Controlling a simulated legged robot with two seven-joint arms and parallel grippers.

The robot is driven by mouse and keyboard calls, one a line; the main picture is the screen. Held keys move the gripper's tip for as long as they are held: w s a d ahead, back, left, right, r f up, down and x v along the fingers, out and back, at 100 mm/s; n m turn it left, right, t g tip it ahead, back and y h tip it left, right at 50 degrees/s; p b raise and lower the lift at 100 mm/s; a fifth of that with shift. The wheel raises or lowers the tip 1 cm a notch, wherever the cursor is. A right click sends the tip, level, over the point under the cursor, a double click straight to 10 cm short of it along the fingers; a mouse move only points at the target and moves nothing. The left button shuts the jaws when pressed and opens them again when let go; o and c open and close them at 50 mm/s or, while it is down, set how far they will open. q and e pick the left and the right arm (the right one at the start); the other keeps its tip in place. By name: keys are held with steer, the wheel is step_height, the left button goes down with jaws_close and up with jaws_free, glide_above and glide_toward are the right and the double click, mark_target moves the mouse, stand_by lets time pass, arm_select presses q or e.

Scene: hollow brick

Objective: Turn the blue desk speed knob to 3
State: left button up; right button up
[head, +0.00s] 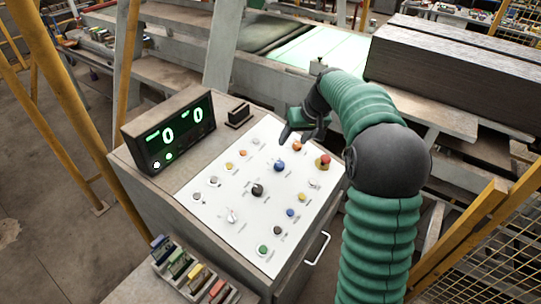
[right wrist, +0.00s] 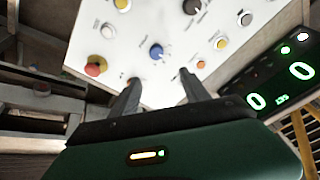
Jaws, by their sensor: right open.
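The blue knob (head: 279,166) is on the white panel of the desk, near its upper middle. It also shows in the right wrist view (right wrist: 156,52), with a pale mark at its side and small print I cannot read. My right gripper (head: 294,136) is open and empty, over the far edge of the panel. In the right wrist view its two dark fingers (right wrist: 157,82) point toward the blue knob, one to each side and short of it. They appear apart from the knob. My left gripper is not in view.
A red button (head: 323,161) and black knob (head: 258,190) flank the blue knob; several coloured buttons surround them. A display (head: 170,133) reading 0 and 0 stands on the desk's left. Several coloured blocks (head: 190,270) sit in front.

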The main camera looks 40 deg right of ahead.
steer(key=p, duration=0.2)
glide_toward(281, 163)
steer(key=p+x, duration=0.2)
steer(key=x, duration=0.6)
steer(key=shift+w+a+f, duration=0.1)
steer(key=shift+w, duration=0.2)
steer(key=shift+f, duration=0.25)
steer(key=shift+s, duration=0.35)
steer(key=shift+w+f, duration=0.2)
steer(key=shift+w, duration=0.1)
steer(key=c, duration=0.6)
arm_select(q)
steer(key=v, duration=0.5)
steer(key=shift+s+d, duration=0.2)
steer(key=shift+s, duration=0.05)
arm_select(e)
jaws_close()
